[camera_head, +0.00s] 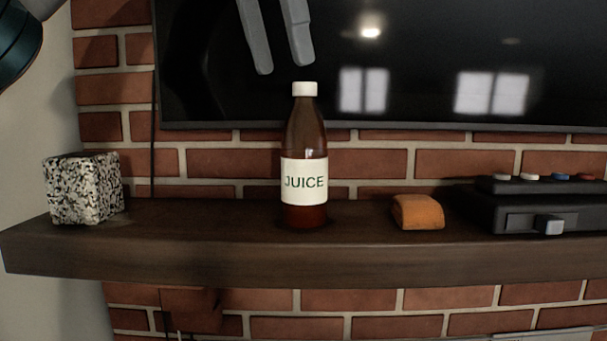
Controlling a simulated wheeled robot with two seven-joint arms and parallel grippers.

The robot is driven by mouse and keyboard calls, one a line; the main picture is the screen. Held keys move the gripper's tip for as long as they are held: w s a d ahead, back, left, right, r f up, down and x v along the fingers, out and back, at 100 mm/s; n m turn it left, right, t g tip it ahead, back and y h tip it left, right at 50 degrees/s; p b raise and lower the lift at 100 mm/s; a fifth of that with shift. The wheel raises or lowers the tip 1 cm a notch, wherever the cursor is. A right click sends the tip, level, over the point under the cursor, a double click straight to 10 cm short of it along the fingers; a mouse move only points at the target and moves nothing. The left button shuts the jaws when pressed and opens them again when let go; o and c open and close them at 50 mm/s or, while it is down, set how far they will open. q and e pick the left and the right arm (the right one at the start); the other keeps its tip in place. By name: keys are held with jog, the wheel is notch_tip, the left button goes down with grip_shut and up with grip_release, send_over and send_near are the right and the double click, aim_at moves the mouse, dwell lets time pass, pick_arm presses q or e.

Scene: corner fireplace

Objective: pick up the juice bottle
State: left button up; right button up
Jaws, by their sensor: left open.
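The juice bottle (305,183) stands upright on the dark wooden mantel shelf (330,261), near the middle of the view. It is brown with a white cap and a white label reading JUICE. My left gripper (283,66) shows as two grey fingers coming down from the top edge. They are apart with nothing between them. Their tips appear just above the cap, one up and left of it and one nearly over it. How far they are from the bottle in depth I cannot tell. My right gripper is not in view.
A black-and-white speckled block (83,188) sits at the shelf's left end. A small orange item (417,212) lies right of the bottle. A black console with coloured buttons (555,207) is at the right. A dark screen (420,75) hangs on the brick wall behind.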

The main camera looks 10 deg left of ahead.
aim_at(294, 104)
pick_arm(q)
jog(key=b+x, duration=0.1)
jog(key=x, duration=0.7)
jog(key=shift+b, duration=0.4)
jog(key=shift+s+d+r, duration=0.1)
jog(key=shift+w+d+f, duration=0.15)
jog(key=shift+w+f, duration=0.1)
jog(key=shift+f, duration=0.4)
jog(key=p+x, duration=0.1)
jog(key=x, duration=0.1)
jog(key=shift+w+d+f+p, duration=0.1)
jog(key=shift+w+f+p, duration=0.05)
jog(key=shift+f+p, duration=0.15)
jog(key=shift+d+f, duration=0.1)
jog(key=shift+f, duration=0.5)
jog(key=shift+w, duration=0.1)
jog(key=c, duration=1.6)
